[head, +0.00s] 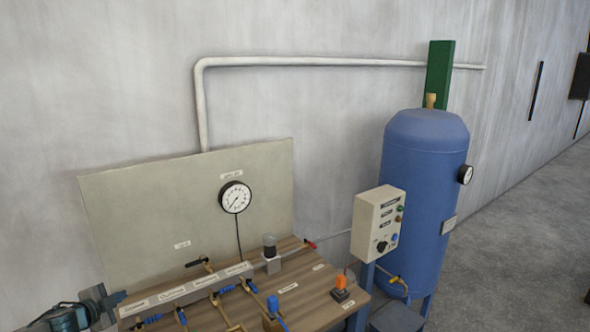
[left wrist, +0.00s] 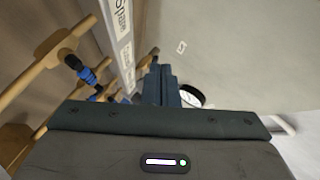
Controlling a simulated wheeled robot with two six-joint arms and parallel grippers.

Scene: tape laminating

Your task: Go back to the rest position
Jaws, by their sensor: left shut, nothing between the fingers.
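My left gripper (head: 112,300) is at the lower left of the head view, beside the left end of the wooden bench. Its fingers are together with nothing between them. In the left wrist view the dark fingers (left wrist: 160,84) point toward the grey back panel, near the labelled manifold block. The gripper looks apart from the bench parts, though the exact gap cannot be told. My right gripper is in neither view.
The wooden bench (head: 318,290) carries a grey manifold (head: 187,290) with several valves and hoses. A panel (head: 150,205) with a gauge (head: 235,197) stands behind. A control box (head: 377,228) and blue tank (head: 425,185) stand at right. Open floor (head: 530,235) lies beyond.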

